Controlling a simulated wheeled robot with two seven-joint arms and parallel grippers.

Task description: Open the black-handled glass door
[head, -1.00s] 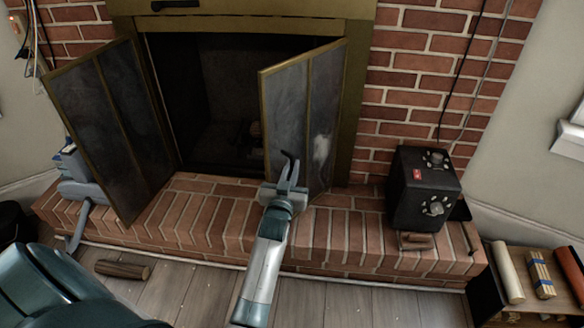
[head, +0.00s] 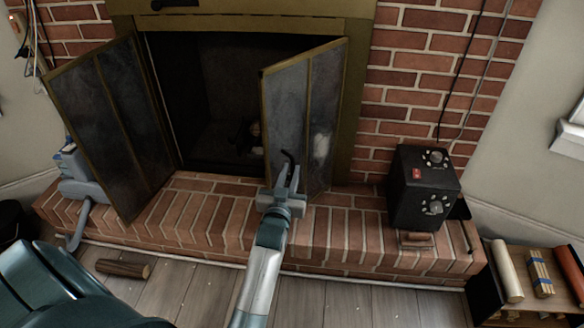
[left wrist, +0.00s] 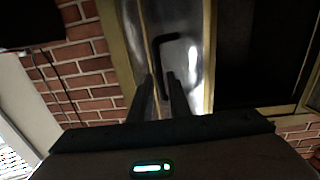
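The black-handled glass door (head: 290,105) is the right panel of the fireplace, in a brass-coloured frame. It stands partly open, its free edge swung out from the opening. Its black handle (head: 287,156) sticks up just above my left gripper (head: 289,176) in the head view. In the left wrist view, the bracket-shaped handle (left wrist: 176,38) reaches down between the two close fingers of the left gripper (left wrist: 163,88). The left gripper seems shut on it, though the contact itself is dark.
The left glass door (head: 110,130) stands wide open. A raised brick hearth (head: 330,225) runs below. A black box with dials (head: 424,188) sits on it at the right. A log (head: 123,269) lies on the floor. A wood rack (head: 530,283) stands at lower right.

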